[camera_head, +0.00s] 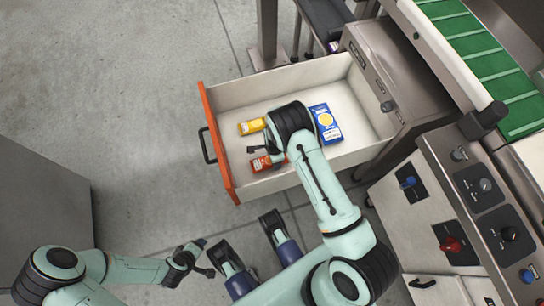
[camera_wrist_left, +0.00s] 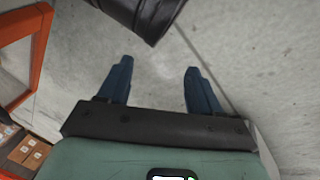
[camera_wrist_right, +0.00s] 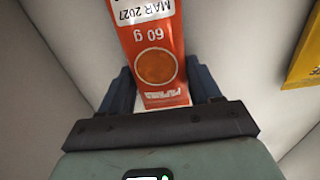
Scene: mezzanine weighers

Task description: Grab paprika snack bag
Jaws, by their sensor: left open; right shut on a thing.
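The paprika snack bag (camera_head: 261,164) is orange-red and lies in the open drawer (camera_head: 228,101), near its front right corner. In the right wrist view the bag (camera_wrist_right: 157,40) shows upside-down print, "60 g" and "MAR 2027", and a round orange picture. My right gripper (camera_head: 268,154) reaches down into the drawer and is shut on the bag, one finger on each side (camera_wrist_right: 160,78). My right arm hides part of the drawer. My left gripper (camera_head: 206,258) is open and empty over the floor, outside the drawer; its spread fingers show in the left wrist view (camera_wrist_left: 157,70).
A yellow bag (camera_head: 251,127) and a blue bag (camera_head: 326,123) also lie in the drawer; the yellow one edges into the right wrist view (camera_wrist_right: 306,60). The drawer has an orange front with a dark handle (camera_head: 207,145). A control panel (camera_head: 480,205) and green conveyor (camera_head: 490,65) stand at right.

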